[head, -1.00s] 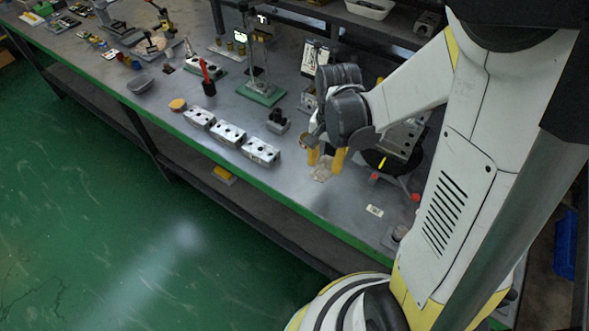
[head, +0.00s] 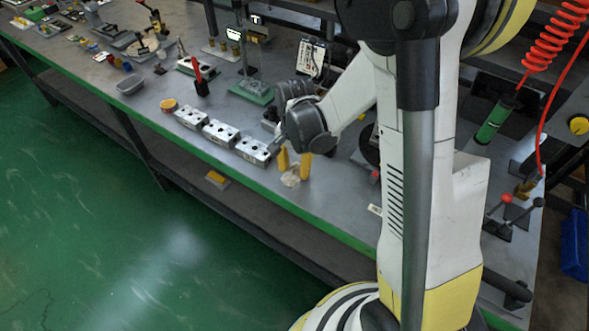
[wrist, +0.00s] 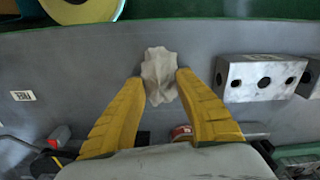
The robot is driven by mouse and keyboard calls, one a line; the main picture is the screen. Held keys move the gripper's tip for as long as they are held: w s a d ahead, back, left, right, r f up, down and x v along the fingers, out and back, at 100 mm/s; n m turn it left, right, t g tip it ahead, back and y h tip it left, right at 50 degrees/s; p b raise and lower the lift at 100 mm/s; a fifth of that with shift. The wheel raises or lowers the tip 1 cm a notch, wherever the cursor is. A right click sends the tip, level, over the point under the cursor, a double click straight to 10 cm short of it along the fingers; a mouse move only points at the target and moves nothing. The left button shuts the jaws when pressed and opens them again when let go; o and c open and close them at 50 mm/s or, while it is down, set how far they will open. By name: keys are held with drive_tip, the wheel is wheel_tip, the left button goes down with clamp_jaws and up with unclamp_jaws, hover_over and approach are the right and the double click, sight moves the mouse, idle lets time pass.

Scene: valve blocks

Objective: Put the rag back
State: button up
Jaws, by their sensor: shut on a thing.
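The rag (wrist: 160,75) is a small crumpled off-white cloth. In the wrist view it sits between the tips of my gripper's two yellow fingers (wrist: 160,84), which are closed on it. In the head view my gripper (head: 292,169) points down over the workbench near its front edge, with the rag (head: 291,179) at the fingertips. I cannot tell whether the rag touches the bench top. My gripper and the rag are just right of the row of valve blocks.
Three silver valve blocks (head: 221,132) stand in a row along the front of the workbench (head: 345,195). A round tan-topped tin (head: 168,105) and a grey bowl (head: 131,84) lie farther left. A green-based stand (head: 252,91) is behind. A white label (wrist: 22,96) lies on bare bench.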

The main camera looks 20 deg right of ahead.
sight(295, 167)
drive_tip(key=o, duration=1.2)
drive_tip(key=shift+o, duration=0.2)
wheel_tip(295, 167, up, 12)
drive_tip(key=p, duration=0.5)
drive_tip(key=s+r+n+t, duration=0.7)
drive_tip(key=s+r+n, duration=0.2)
drive_tip(key=s+r, duration=0.4)
drive_tip(key=shift+a+r, duration=0.1)
